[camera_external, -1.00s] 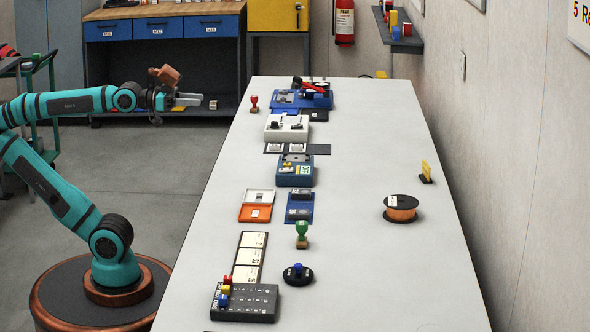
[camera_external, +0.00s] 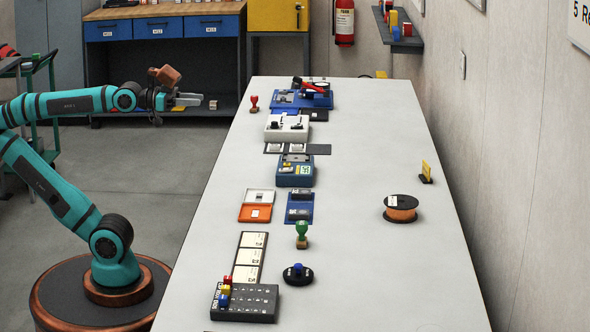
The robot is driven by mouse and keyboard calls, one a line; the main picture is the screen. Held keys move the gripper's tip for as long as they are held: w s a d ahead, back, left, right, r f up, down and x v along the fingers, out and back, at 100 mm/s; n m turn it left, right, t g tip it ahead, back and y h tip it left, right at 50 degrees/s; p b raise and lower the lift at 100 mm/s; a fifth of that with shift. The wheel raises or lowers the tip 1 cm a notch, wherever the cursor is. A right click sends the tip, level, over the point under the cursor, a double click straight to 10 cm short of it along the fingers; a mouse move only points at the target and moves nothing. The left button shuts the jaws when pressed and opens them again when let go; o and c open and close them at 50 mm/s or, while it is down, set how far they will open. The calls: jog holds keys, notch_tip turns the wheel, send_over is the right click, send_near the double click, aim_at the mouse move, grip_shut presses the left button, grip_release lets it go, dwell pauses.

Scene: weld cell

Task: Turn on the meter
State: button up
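The likely meter is a small blue device (camera_external: 295,171) with a grey top part, a small pale display and a yellow mark, in the middle of the long table. Its switch and the display reading are too small to make out. My gripper (camera_external: 194,100) is left of the table, in the air beyond its left edge, well apart from the device. Its two fingers point right, look slightly apart and hold nothing that I can see.
On the white table (camera_external: 350,210) stand a white device (camera_external: 287,127), a blue case (camera_external: 287,99), an orange-and-white box (camera_external: 255,212), a green-handled stamp (camera_external: 302,231), a dark button box (camera_external: 250,303) and a copper wire spool (camera_external: 401,209). The table's right side is mostly clear.

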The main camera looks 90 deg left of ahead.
jog(key=shift+w, duration=0.15)
jog(key=c, duration=0.7)
jog(key=w+f+g, duration=0.1)
jog(key=w, duration=0.2)
jog(key=w+f+g, duration=0.1)
jog(key=w, duration=0.1)
jog(key=w+g, duration=0.1)
jog(key=w, duration=0.2)
jog(key=shift+w+d+f, duration=0.25)
jog(key=shift+w+f, duration=0.05)
jog(key=shift+f, duration=0.1)
grip_shut()
jog(key=w+f+g, duration=0.3)
jog(key=w+f, duration=0.2)
jog(key=w, duration=0.4)
jog(key=shift+w+d+f+g, duration=0.15)
jog(key=shift+w+d+g, duration=0.1)
jog(key=shift+d+g, duration=0.15)
